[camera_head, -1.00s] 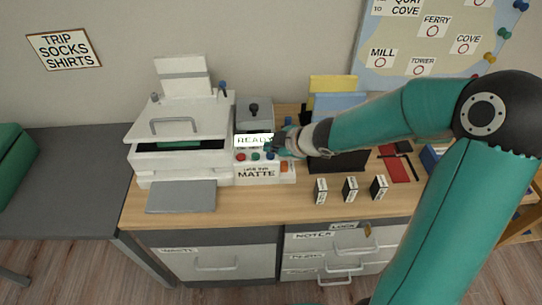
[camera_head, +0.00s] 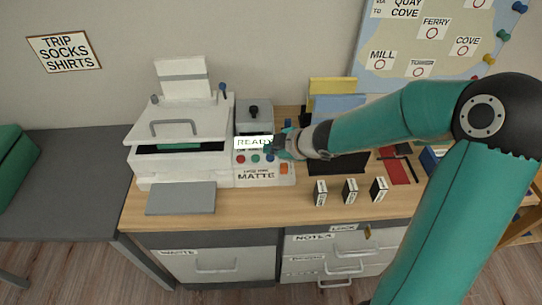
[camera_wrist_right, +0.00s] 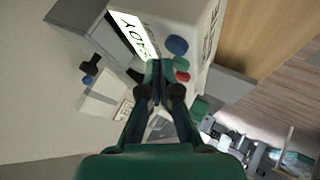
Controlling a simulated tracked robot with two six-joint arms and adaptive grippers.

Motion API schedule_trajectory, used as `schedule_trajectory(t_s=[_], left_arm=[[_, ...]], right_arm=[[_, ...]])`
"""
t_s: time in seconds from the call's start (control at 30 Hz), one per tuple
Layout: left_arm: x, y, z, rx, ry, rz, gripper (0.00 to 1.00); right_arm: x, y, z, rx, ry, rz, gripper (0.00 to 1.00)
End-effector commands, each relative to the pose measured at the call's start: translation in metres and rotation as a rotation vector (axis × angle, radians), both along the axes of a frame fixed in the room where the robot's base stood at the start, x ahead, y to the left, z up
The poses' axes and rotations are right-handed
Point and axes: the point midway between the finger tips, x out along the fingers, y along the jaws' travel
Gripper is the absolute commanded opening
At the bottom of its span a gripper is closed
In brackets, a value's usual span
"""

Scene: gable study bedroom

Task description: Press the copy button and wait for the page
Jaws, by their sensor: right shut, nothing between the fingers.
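The white copier (camera_head: 180,131) stands on the desk, its lid partly raised over a dark gap. Its control panel on the right has a lit display reading READY (camera_head: 253,142), which also shows in the right wrist view (camera_wrist_right: 128,35). I cannot read which is copy. My right gripper (camera_head: 278,147) is shut and empty, just over the panel's right side; its tips (camera_wrist_right: 158,66) hide part of it. Contact cannot be told. My left gripper is out of view.
A grey tray (camera_head: 181,198) at the copier's front is empty. Several small labelled boxes (camera_head: 350,190) stand right of the panel. A dark knob unit (camera_head: 253,113) sits behind the display. My right arm crosses above the desk's right part.

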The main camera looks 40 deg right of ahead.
Motion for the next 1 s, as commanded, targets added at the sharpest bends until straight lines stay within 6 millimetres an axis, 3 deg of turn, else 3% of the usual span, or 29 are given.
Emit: schedule_trajectory(t_s=[1.0], left_arm=[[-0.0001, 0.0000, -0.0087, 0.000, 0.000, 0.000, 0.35]], right_arm=[[0.0002, -0.0005, -0.0099, 0.000, 0.000, 0.000, 0.00]])
